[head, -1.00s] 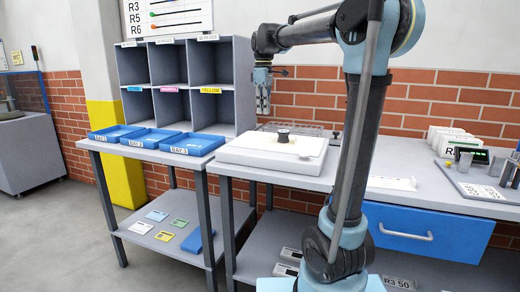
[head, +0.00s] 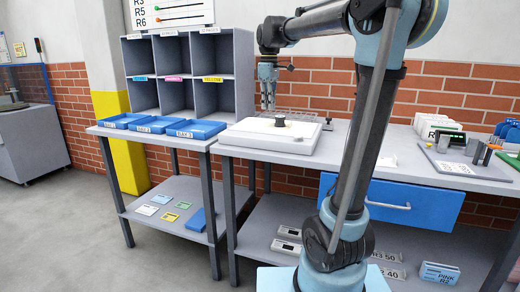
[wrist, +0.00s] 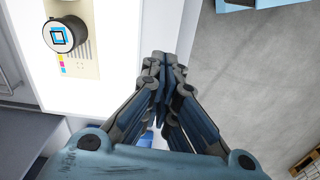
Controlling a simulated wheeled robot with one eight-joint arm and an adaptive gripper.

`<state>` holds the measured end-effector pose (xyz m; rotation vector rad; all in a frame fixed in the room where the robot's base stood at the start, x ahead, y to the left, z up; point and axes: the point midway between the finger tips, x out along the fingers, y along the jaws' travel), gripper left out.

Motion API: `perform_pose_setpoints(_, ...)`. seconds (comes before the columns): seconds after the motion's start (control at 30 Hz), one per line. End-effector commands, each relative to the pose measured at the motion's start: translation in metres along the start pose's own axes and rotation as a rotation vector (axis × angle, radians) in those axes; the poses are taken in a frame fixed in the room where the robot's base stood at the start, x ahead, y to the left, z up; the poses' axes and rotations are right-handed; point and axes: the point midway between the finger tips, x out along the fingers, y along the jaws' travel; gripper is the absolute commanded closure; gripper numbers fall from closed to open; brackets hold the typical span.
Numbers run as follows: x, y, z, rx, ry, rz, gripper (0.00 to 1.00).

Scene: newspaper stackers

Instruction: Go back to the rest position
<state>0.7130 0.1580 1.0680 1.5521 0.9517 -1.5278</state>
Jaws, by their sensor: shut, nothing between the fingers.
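My gripper (head: 268,98) hangs from my folded arm, pointing down above the back of the right-hand bench, left of the arm's column. In the wrist view my gripper (wrist: 163,62) has its fingers together with nothing between them. A white flat box (head: 250,138) lies on the bench below, with a black round knob-like piece (head: 280,121) on top. My gripper is apart from both.
A grey pigeonhole rack (head: 166,122) and several blue trays (head: 194,129) stand on the left table. A blue drawer (head: 390,201) sits under the bench. Cards and a blue item lie on the left lower shelf. Open floor (head: 60,235) lies to the left.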

Motion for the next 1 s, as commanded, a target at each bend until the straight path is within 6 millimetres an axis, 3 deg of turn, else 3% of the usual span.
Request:
perform_pose_setpoints(0.37, 0.036, -0.028, 0.065, 0.197, 0.024, 0.024, 1.0)
perform_pose_setpoints(0.67, 0.099, -0.071, 0.143, 0.467, 0.06, 0.054, 1.0)
perform_pose_setpoints(1.0, 0.19, -0.128, 0.215, 0.771, 0.105, 0.083, 1.0)
